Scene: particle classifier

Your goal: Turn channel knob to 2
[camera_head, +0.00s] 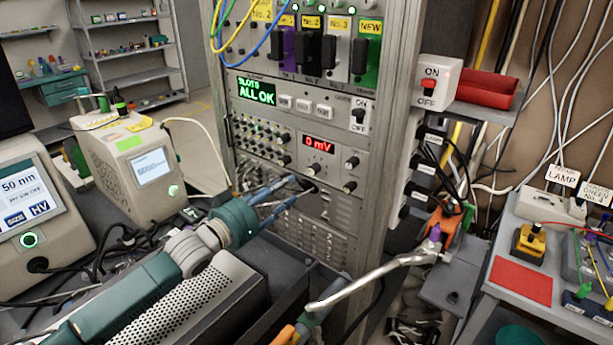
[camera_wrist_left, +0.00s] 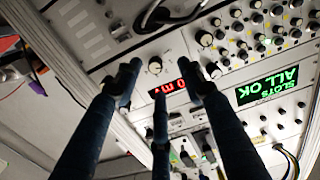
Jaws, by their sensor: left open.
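My left gripper (camera_head: 295,192) reaches in from the left, and its blue fingers point at the front of the grey instrument rack (camera_head: 357,225). The three fingers also show in the left wrist view (camera_wrist_left: 160,74), spread apart with nothing held between them. No channel label or number is legible, so I cannot tell which knob is the channel knob.
A green screen (camera_head: 256,93) reading "SLOTS ALL OK" sits above the display. Loose cables (camera_head: 462,165) hang right of the rack. A beige instrument (camera_head: 130,170) stands at the left.

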